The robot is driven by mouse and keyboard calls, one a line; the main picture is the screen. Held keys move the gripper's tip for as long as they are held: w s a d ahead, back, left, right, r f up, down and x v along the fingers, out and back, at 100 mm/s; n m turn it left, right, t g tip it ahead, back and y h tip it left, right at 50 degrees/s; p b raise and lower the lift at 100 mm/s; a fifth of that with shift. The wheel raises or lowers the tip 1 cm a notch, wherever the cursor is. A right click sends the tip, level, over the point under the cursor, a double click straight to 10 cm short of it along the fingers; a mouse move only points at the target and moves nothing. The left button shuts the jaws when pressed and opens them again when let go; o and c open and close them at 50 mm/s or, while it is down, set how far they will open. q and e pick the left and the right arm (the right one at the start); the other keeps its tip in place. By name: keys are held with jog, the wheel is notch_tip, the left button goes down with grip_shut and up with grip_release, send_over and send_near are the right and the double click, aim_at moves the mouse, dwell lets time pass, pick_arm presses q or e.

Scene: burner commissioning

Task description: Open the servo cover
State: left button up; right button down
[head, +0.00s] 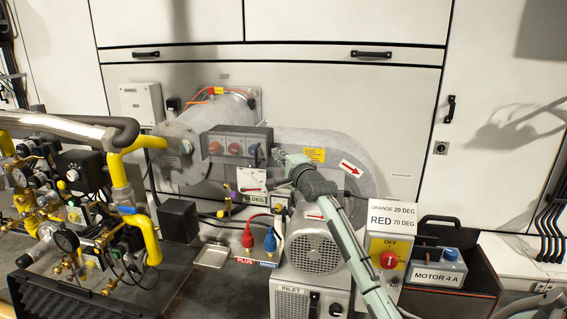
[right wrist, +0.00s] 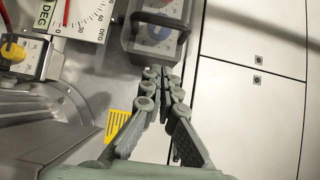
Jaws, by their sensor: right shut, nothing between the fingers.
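A grey servo box (head: 237,145) with red dials on its front sits in front of the round burner housing. My right gripper (head: 278,157) is at the box's right end, shut and empty. In the right wrist view its fingertips (right wrist: 161,74) point at the box's near edge; I cannot tell whether they touch it. My left gripper is not in view.
A white degree scale (head: 251,180) with a red pointer hangs below the box. The fan housing (head: 345,150) and motor (head: 316,245) stand to the right. Yellow gas pipes (head: 122,180) and gauges fill the left. A switch box (head: 389,258) stands at front right.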

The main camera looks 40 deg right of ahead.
aim_at(259, 150)
jog(key=w, duration=0.3)
jog(key=shift+d, duration=0.2)
jog(key=a, duration=0.2)
jog(key=s+a, duration=0.1)
jog(key=a, duration=0.1)
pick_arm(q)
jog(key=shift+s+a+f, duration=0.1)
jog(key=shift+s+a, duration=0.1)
